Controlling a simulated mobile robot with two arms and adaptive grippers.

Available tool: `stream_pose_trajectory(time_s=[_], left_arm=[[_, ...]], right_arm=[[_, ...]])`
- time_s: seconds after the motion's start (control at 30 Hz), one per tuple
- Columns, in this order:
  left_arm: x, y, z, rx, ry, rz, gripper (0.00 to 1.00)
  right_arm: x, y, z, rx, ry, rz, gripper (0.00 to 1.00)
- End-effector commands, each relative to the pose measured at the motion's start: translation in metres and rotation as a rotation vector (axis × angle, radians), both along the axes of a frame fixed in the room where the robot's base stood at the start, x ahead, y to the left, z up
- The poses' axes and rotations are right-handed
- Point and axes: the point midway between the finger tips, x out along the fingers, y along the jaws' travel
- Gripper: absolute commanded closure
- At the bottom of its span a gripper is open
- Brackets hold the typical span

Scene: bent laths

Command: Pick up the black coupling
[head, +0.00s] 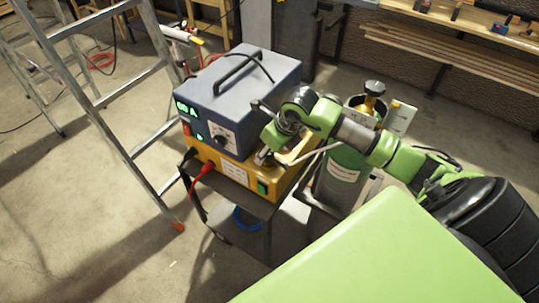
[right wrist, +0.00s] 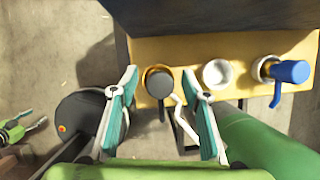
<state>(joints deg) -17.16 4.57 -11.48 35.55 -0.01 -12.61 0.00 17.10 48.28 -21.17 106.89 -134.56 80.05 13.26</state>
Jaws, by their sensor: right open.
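The black coupling (right wrist: 158,80) sits in a brass-coloured ring on the yellow unit (right wrist: 222,50), leftmost of three fittings in the right wrist view. My right gripper (right wrist: 161,76) is open, with one pale-tipped teal finger on each side of the coupling. A gap shows between the coupling and each finger. In the head view my right gripper (head: 264,154) is at the right side of the yellow unit (head: 213,163), and the coupling is hidden there. My left gripper is not in view.
Beside the coupling are an empty pale socket (right wrist: 217,73) and a blue-handled fitting (right wrist: 290,71). A blue-grey machine (head: 238,90) stands on the yellow unit. A green cylinder (head: 341,180) stands close right. A metal ladder (head: 110,100) stands left.

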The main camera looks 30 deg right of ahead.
Motion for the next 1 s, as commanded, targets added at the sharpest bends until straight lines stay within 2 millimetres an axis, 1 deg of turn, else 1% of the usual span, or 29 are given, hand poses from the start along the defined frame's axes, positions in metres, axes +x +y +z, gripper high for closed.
stream_pose_trajectory(time_s=[0.23,0.27,0.3,0.37,0.4,0.43,0.8,0.87,1.0], left_arm=[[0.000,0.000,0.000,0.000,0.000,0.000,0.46],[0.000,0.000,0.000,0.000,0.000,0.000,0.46],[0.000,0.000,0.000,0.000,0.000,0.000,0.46],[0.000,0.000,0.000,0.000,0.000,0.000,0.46],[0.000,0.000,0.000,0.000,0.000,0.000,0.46],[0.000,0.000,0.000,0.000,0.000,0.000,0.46],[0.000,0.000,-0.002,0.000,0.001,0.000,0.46],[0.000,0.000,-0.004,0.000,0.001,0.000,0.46],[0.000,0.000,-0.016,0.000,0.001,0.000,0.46]], right_arm=[[0.001,0.000,-0.003,-0.001,-0.001,0.000,0.57],[0.001,0.000,-0.003,-0.001,-0.001,0.000,0.60],[0.001,0.000,-0.003,-0.001,-0.001,0.000,0.70],[0.001,0.000,-0.003,-0.001,-0.001,0.000,0.86],[0.001,0.000,-0.003,-0.001,-0.001,0.000,0.96],[0.001,0.000,-0.003,-0.001,-0.001,0.000,1.00],[0.002,0.000,0.000,0.000,-0.003,0.000,1.00],[0.002,0.000,0.002,0.000,-0.005,0.001,1.00],[0.003,0.000,0.016,-0.002,-0.009,0.001,1.00]])
